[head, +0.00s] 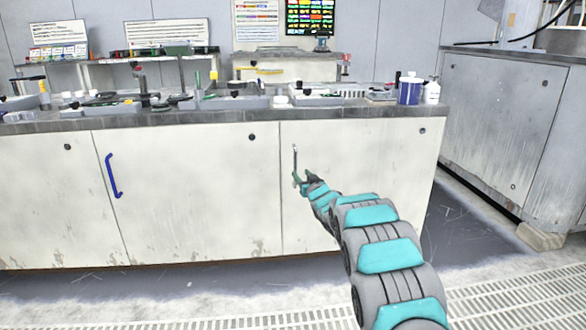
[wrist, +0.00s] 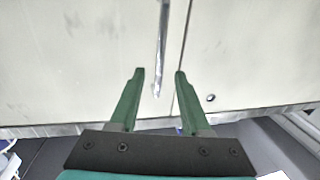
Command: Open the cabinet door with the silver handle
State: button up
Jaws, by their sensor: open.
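The silver handle (head: 295,157) is a thin upright bar near the left edge of the right white cabinet door (head: 365,170). In the wrist view the silver handle (wrist: 163,40) runs down between my fingers, with one end showing just past the tips. My gripper (head: 298,182) is at the handle's lower part in the head view, and its arm hides some of the door. In the wrist view my gripper (wrist: 159,72) has two green fingers spread apart, one each side of the handle. I cannot tell whether they touch it. The door is shut.
A blue handle (head: 113,176) is on the white door to the left. A dark countertop (head: 230,115) above holds trays, bottles and tools. A grey cabinet (head: 500,120) stands at the right across a floor gap. Floor grating (head: 240,322) lies in front.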

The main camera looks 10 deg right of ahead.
aim_at(296, 167)
jog(key=shift+w+a, duration=0.2)
jog(key=shift+w, duration=0.7)
jog(key=shift+w+a, duration=0.2)
jog(key=shift+w, duration=0.65)
jog(key=shift+w+a+r, duration=0.1)
jog(key=shift+w+a, duration=0.05)
jog(key=shift+w, duration=0.65)
jog(key=shift+w+a, duration=0.1)
jog(key=shift+w, duration=0.7)
jog(key=shift+w+a, duration=0.1)
jog(key=shift+w, duration=0.25)
jog(key=shift+c, duration=0.4)
grip_shut()
